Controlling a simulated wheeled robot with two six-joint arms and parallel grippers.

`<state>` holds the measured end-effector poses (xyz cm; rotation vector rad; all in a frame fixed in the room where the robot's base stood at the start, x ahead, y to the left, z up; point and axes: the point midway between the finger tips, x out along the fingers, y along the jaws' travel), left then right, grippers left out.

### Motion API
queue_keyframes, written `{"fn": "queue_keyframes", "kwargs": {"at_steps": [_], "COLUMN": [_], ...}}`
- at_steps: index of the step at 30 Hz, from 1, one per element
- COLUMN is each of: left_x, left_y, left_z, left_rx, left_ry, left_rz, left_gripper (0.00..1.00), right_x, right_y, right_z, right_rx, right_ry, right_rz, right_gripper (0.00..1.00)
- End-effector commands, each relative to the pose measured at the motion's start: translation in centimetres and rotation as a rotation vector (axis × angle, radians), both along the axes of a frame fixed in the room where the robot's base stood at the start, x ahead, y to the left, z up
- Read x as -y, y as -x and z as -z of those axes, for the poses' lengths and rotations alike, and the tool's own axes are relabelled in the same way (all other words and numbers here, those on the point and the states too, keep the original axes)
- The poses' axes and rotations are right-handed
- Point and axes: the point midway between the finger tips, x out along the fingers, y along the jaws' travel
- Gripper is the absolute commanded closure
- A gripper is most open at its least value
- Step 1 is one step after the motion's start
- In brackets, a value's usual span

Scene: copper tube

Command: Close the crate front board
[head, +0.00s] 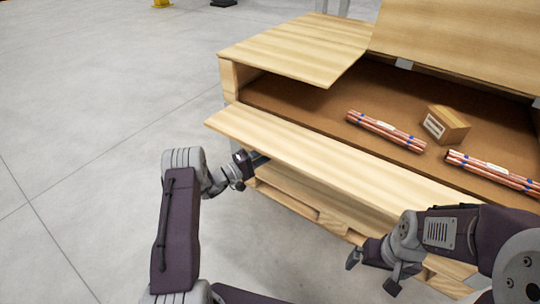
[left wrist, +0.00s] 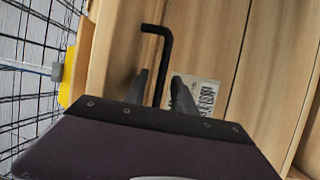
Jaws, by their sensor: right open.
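The crate front board (head: 310,158) is a long pale wooden plank along the crate's near side. It is tilted outward and down, so the crate (head: 228,80) stands open at the front. My right gripper (head: 373,271) is open and empty, in front of the crate's lower right side.
Two bundles of copper tubes (head: 386,131) (head: 492,172) and a small cardboard box (head: 447,124) lie on the crate's brown floor. Lid boards (head: 300,45) cover the back left and stand at the back right. The grey floor at left is clear.

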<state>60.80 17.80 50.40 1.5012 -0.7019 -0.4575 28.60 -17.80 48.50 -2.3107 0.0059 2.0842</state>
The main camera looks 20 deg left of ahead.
Motion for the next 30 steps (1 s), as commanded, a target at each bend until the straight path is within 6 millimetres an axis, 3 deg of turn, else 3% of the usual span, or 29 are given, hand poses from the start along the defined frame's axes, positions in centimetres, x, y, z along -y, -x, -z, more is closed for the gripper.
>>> {"fn": "queue_keyframes", "kwargs": {"at_steps": [9, 12, 13, 30], "left_x": [0.35, 0.35, 0.34, 0.36], "left_y": [-0.44, -0.43, -0.42, -0.38], "left_z": [-0.19, -0.18, -0.18, -0.14], "left_rx": [0.001, 0.0, 0.0, -0.001], "left_ry": [-0.001, 0.0, 0.0, -0.001], "left_rz": [-0.001, -0.001, -0.001, 0.0], "left_gripper": [0.68, 0.95, 1.0, 1.0], "right_x": [0.0, 0.0, 0.0, 0.0], "right_y": [-0.01, -0.01, -0.01, -0.01], "right_z": [0.18, 0.18, 0.18, 0.19], "right_rx": [0.0, 0.0, 0.0, 0.0], "right_ry": [0.0, 0.0, 0.0, 0.0], "right_rz": [0.0, 0.0, 0.0, 0.0], "right_gripper": [0.0, 0.0, 0.0, 0.0]}}
